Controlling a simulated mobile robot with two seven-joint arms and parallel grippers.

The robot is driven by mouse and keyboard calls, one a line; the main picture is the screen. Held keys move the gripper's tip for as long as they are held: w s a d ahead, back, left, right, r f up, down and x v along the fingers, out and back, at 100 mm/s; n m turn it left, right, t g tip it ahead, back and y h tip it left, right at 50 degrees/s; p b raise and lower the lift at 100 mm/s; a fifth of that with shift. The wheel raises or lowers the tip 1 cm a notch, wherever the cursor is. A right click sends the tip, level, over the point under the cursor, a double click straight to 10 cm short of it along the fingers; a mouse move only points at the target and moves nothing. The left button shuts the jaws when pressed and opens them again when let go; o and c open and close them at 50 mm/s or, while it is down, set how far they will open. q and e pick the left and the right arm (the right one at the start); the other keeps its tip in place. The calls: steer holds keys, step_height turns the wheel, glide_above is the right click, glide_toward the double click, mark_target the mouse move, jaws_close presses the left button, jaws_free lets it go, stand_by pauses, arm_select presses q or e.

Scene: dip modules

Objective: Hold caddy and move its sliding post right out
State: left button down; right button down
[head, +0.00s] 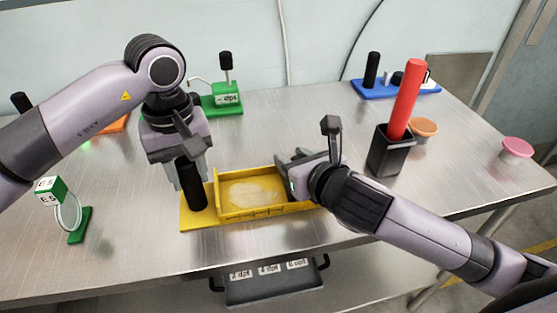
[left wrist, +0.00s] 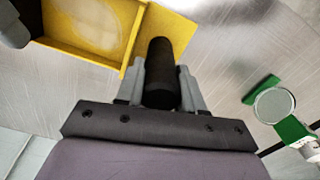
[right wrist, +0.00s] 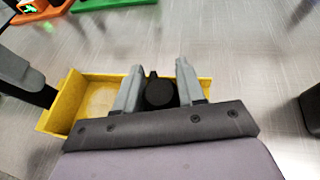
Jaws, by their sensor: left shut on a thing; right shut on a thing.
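The yellow caddy (head: 232,213) lies near the table's front edge, a shallow tray with a pale patch on its floor. A black upright handle (head: 190,185) stands on its left end plate. My left gripper (head: 187,180) is shut on this handle from above; the left wrist view shows the handle (left wrist: 160,60) between the fingers. My right gripper (head: 288,170) is at the caddy's right end. In the right wrist view it is shut on a black round post (right wrist: 160,93), which I take as the sliding post. Its base is hidden by the gripper.
A black cup (head: 388,155) with a red stick (head: 406,98) stands right of the caddy. A green stand (head: 221,103) and a blue stand (head: 395,90) are behind. A green-based round lens (head: 70,212) stands left. A dark labelled tray (head: 270,288) shows below the front edge.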

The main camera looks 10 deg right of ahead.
steer(key=shift+w+d+f, duration=0.1)
steer(key=shift+d+f, duration=0.05)
steer(key=shift+d, duration=0.2)
steer(key=c, duration=0.8)
jaws_free()
steer(key=shift+a, duration=0.15)
steer(key=shift+v, duration=3.85)
arm_select(q)
steer(key=c, duration=0.6)
jaws_free()
